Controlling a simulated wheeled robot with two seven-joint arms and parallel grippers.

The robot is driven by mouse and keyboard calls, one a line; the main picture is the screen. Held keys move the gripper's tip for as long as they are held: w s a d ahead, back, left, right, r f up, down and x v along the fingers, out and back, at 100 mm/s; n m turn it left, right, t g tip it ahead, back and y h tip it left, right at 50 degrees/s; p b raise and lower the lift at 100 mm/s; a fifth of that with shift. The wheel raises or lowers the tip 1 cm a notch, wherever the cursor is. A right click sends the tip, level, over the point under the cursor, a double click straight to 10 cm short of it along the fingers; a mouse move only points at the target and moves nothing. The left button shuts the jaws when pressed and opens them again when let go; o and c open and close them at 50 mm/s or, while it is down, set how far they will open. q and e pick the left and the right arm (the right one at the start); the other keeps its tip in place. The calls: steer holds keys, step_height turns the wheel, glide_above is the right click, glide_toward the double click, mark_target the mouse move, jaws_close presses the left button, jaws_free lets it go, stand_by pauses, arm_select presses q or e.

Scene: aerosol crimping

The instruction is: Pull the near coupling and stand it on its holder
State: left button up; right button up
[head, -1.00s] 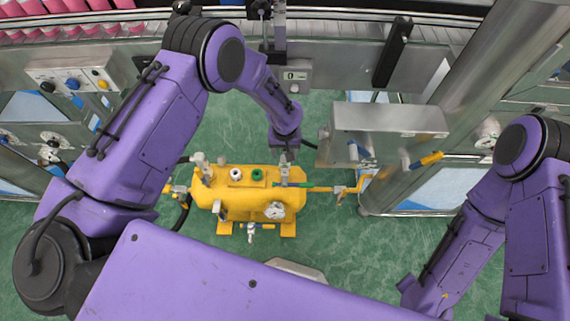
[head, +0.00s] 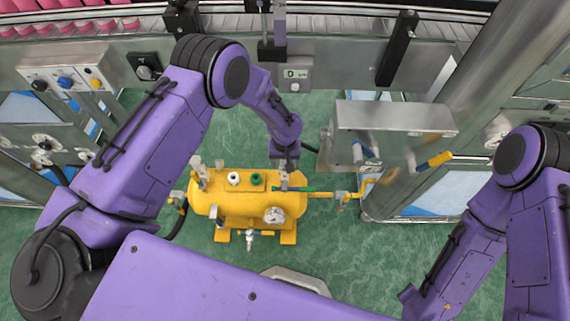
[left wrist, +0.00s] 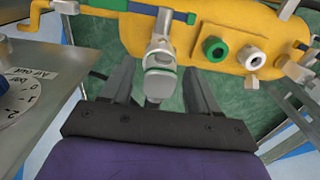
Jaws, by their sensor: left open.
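A yellow tank (head: 232,205) stands on the green floor. On its right end, a grey metal coupling with a green ring shows in the left wrist view (left wrist: 160,82). My left gripper (head: 286,168) is directly over that end. In the left wrist view its open fingers (left wrist: 158,95) are on either side of the coupling, with gaps visible. Whether a finger touches it I cannot tell. A white ring socket (left wrist: 213,49) and a green ring socket (left wrist: 257,59) sit side by side on the tank top; they look like holders. Another grey fitting (head: 198,168) stands on the tank's left end.
A round gauge (head: 274,215) is on the tank's front. A yellow pipe with a valve (head: 342,197) runs right to a steel frame. A steel box (head: 390,120) stands right of my left gripper. A conveyor (head: 100,25) crosses the back.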

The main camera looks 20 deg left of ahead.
mark_target(285, 161)
stand_by(0.5)
arm_select(q)
jaws_close()
steer(key=shift+r+p, duration=2.5)
steer(key=shift+r, duration=0.55)
